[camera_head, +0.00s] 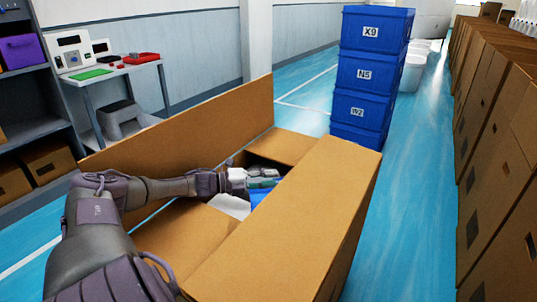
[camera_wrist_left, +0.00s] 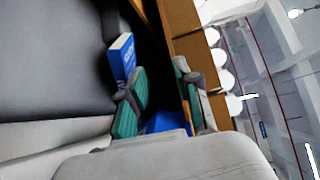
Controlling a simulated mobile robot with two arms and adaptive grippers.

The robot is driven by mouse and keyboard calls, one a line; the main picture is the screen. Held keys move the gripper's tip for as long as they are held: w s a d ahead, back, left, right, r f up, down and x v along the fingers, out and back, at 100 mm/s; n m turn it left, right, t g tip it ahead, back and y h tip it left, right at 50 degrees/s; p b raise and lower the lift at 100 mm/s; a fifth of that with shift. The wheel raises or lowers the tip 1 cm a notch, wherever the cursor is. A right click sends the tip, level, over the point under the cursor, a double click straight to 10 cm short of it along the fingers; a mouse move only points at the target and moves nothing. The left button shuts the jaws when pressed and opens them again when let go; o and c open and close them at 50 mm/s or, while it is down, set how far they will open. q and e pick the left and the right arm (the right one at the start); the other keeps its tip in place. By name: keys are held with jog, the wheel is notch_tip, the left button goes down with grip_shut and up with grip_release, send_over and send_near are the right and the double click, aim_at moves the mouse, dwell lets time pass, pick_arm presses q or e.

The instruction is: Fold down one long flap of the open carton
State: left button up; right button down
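The open carton (camera_head: 355,235) stands in front of me. One long flap (camera_head: 195,125) stands up on its far left side. The other long flap (camera_head: 290,225), on the right, slopes inward over part of the opening. A short flap (camera_head: 283,146) at the far end and another (camera_head: 182,240) at the near end lie inward. My left gripper (camera_head: 263,178) is in the opening between the long flaps, beside the right flap's inner edge. In the wrist view its green-padded fingers (camera_wrist_left: 163,105) are apart, with a dark gap between them. My right gripper is not in view.
A blue-and-white packet (camera_wrist_left: 122,57) is inside the carton. Stacked blue crates (camera_head: 363,75) stand beyond it. A row of cartons (camera_head: 500,150) lines the right. A shelf (camera_head: 35,110) and a small table (camera_head: 110,75) stand left. Blue floor (camera_head: 415,200) is clear between the carton and the row.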

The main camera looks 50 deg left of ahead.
pick_arm(q)
jog(key=shift+r, duration=0.3)
notch_tip(320, 180, up, 9)
jog(key=shift+r, duration=0.2)
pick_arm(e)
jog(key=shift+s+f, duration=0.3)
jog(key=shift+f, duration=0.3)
